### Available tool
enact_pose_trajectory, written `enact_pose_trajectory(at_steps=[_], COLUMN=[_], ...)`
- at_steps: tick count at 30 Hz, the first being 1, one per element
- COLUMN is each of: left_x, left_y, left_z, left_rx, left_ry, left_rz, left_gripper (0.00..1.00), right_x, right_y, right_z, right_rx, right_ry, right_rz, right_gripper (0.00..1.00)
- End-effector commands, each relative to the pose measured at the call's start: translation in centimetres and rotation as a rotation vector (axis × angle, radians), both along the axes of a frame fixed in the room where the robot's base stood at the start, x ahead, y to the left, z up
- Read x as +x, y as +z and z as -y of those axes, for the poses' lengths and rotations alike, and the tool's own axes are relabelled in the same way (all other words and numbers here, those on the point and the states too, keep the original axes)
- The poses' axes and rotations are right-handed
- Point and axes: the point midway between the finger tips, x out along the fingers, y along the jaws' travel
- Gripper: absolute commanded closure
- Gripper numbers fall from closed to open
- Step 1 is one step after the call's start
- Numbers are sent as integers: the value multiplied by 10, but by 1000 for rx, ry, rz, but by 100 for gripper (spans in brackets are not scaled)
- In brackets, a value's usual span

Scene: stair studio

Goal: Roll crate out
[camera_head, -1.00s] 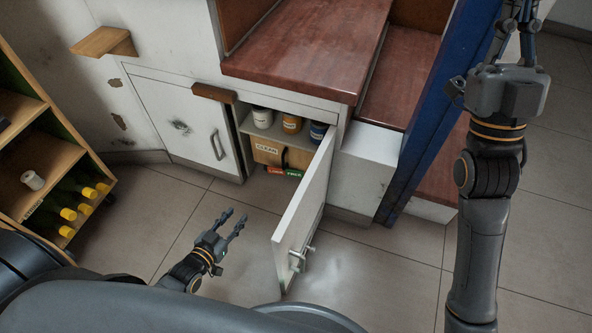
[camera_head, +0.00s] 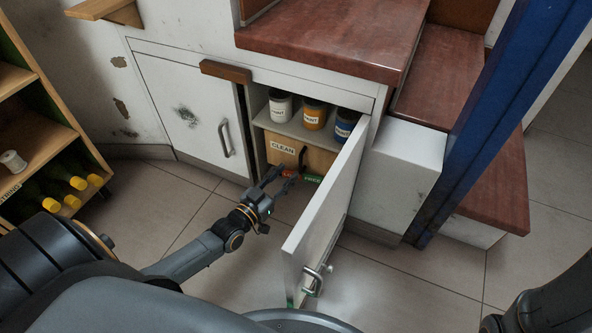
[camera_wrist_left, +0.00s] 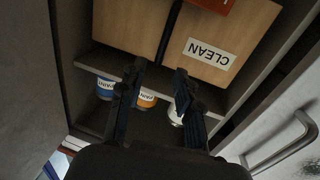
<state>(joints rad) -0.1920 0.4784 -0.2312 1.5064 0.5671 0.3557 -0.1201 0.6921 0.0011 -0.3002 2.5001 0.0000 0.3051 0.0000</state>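The crate (camera_head: 318,160) is a plain wooden box with a "CLEAN" label, low inside the open cabinet under the stairs. A dark upright strip or handle is on its front. In the left wrist view the crate's front (camera_wrist_left: 130,25) is upside down, with its label to the right of the strip. My left gripper (camera_head: 284,178) is in front of the crate. In the left wrist view my left gripper (camera_wrist_left: 156,82) has its fingers apart, with nothing between them. I cannot tell whether it touches the crate. My right gripper is not in view; part of my right arm shows at lower right.
The white cabinet door (camera_head: 328,208) stands open right of my left gripper. Several paint cans (camera_head: 314,114) stand on the shelf above the crate. A red and green item (camera_head: 312,178) lies by the crate. A wooden shelf unit (camera_head: 48,150) is at left. Floor in front is clear.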

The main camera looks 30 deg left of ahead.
Motion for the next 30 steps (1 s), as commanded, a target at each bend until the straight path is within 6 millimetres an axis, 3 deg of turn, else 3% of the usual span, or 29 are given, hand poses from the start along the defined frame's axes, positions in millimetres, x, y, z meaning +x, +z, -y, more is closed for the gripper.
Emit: enact_pose_trajectory(at_steps=[3, 9, 21, 26, 30], left_x=[24, 47, 54, 54, 54], left_y=[-4, -3, 0, 0, 0], left_z=[3, 7, 8, 8, 8], left_rx=[-1, 0, 0, 0, 0], left_ry=[0, 0, 0, 0, 0], left_rz=[4, 1, -1, -1, -1], left_gripper=[66, 66, 66, 99, 100], right_x=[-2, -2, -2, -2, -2], right_y=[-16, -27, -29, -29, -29], right_z=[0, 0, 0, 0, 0], right_rx=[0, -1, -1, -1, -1], right_ry=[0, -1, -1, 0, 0], right_rz=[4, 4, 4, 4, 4], right_gripper=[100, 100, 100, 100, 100])
